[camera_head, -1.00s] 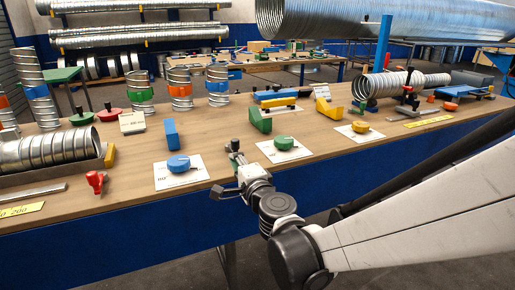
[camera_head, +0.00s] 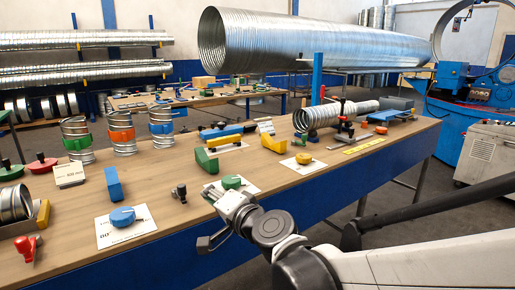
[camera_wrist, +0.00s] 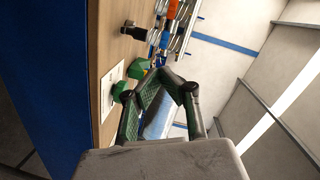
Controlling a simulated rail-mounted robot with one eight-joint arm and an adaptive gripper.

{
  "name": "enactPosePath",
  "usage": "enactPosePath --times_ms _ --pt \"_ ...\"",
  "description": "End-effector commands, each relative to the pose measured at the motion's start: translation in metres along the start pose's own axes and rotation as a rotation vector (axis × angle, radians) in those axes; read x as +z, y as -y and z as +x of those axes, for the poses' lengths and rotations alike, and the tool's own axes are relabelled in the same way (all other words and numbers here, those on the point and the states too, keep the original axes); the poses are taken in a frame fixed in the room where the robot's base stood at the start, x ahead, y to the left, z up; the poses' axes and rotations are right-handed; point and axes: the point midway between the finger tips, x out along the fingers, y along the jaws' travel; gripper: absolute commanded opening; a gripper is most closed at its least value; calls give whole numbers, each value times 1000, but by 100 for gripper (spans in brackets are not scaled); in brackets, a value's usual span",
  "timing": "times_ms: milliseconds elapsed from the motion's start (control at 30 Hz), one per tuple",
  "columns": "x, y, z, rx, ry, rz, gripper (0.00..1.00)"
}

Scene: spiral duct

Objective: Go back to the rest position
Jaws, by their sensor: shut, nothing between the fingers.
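My gripper (camera_head: 212,191) is at the front edge of the workbench (camera_head: 160,255), with its fingertips over or near the white card (camera_head: 248,192) that holds a green round knob (camera_head: 231,182). In the wrist view my gripper (camera_wrist: 172,76) has its green-padded fingers drawn together at the tips, with nothing held between them. The green knob (camera_wrist: 119,90) shows left of the fingers in that view. Whether the fingers touch the card is unclear.
On the bench are a blue knob (camera_head: 122,217), a yellow knob (camera_head: 303,158), a small clamp (camera_head: 180,192), a blue block (camera_head: 113,184) and several duct rings.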

Motion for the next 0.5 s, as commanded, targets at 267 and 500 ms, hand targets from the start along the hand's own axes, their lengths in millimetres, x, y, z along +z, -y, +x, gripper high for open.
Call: enactPosePath --times_ms 267,500 --pt "-32 -12 -81 189 75 -273 0" --pt "-50 -43 -162 415 155 -468 0"
